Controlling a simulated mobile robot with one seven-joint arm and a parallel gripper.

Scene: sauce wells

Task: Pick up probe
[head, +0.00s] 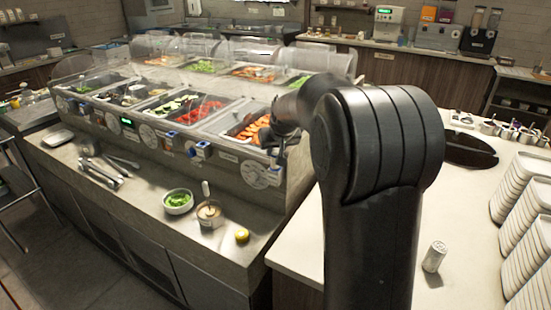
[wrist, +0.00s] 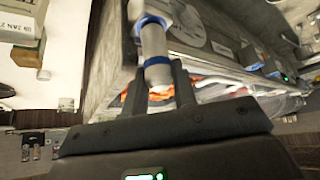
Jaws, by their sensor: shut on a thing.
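The probe (wrist: 153,42) is a pale grey cylinder with blue bands in the wrist view. It sits between the two dark fingers of my gripper (wrist: 158,75), which are shut on it. In the head view my gripper (head: 276,143) is at the front right end of the food counter, beside the pan of orange slices. My arm covers part of that area, and the probe's full outline there is too small to make out.
The counter front (head: 165,140) carries dials and another blue-and-white fitting (head: 201,150). Below are a bowl of greens (head: 178,201), a sauce cup (head: 209,213), a yellow item (head: 242,235) and tongs (head: 100,173). A shaker (head: 434,256) and plate stacks (head: 525,190) stand at right.

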